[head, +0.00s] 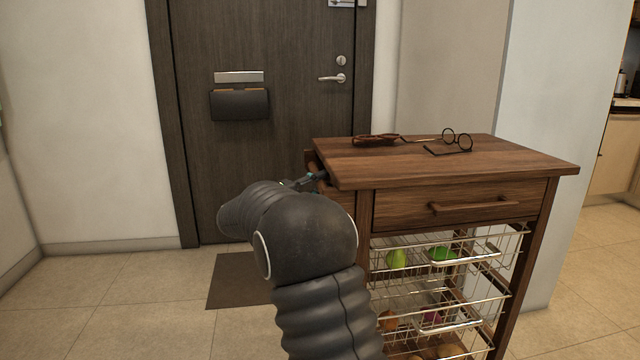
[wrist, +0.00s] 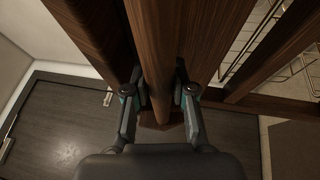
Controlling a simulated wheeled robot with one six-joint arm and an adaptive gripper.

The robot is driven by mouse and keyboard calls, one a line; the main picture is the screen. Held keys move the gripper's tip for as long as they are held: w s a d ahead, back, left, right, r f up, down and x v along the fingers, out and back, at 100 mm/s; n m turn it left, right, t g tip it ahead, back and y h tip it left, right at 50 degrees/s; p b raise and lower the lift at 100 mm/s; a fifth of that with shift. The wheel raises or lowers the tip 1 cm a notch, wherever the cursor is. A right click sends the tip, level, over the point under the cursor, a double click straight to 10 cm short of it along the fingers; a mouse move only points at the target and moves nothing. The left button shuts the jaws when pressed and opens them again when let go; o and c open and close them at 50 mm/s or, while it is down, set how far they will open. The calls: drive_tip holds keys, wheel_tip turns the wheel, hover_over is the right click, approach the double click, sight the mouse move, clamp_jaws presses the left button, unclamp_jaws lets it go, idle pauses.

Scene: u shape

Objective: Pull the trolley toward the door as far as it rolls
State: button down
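The trolley (head: 460,165) is dark wood with a drawer and wire baskets, standing right of centre in the head view. A wooden handle bar (head: 313,160) sticks out at its left end, on the door side. My gripper (head: 318,177) is at this handle. In the wrist view, the fingers (wrist: 162,92) sit on both sides of the round handle bar (wrist: 150,45) and look closed on it. The exact contact is partly in shadow. The dark door (head: 285,150) is shut, behind and left of the trolley. It also shows in the wrist view (wrist: 65,125).
The baskets (head: 440,265) hold fruit. A dark mat (head: 237,280) lies before the door. Tiled floor is clear at left. A pale wall (head: 550,120) stands behind the trolley at right.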

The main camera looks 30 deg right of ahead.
drive_tip(key=shift+s+d+b, duration=0.2)
drive_tip(key=shift+d+b, duration=0.1)
drive_tip(key=shift+d, duration=0.35)
drive_tip(key=shift+s+d+b, duration=0.15)
drive_tip(key=shift+d+b, duration=0.15)
drive_tip(key=shift+d, duration=0.3)
drive_tip(key=c, duration=1.3)
unclamp_jaws()
drive_tip(key=shift+a, duration=0.15)
drive_tip(key=o, duration=0.4)
drive_tip(key=shift+w+a, duration=0.15)
drive_tip(key=shift+a, duration=0.15)
drive_tip(key=shift+c, duration=0.2)
drive_tip(key=shift+d, duration=0.1)
drive_tip(key=v, duration=1.2)
drive_tip(key=shift+f, duration=0.1)
